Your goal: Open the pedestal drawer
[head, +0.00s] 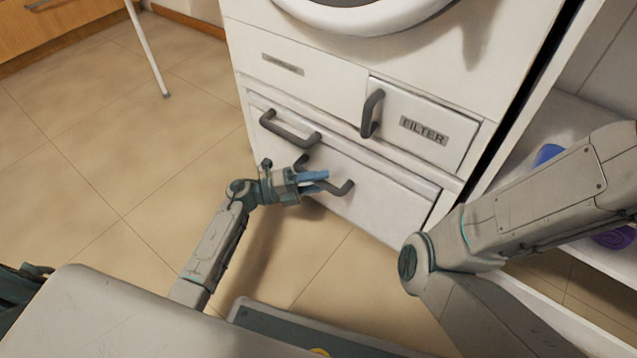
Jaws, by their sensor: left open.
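The white pedestal drawer (378,208) is the low front panel under the machine in the head view. It looks flush or nearly so with the frame around it. Two dark bar handles show on its front: an upper left handle (288,131) and a lower handle (341,188). My left gripper (322,181) is open, its blue fingers at the lower handle and covering part of it. I cannot tell whether the fingers touch the handle or straddle it. My right gripper is out of view; only the arm shows at the right.
Above the drawer are a panel (300,85) with a small label and a FILTER flap (407,150) with its own dark handle (372,113). A white shelf unit (588,118) holding blue and purple items stands at the right. Tiled floor (130,150) is clear at the left.

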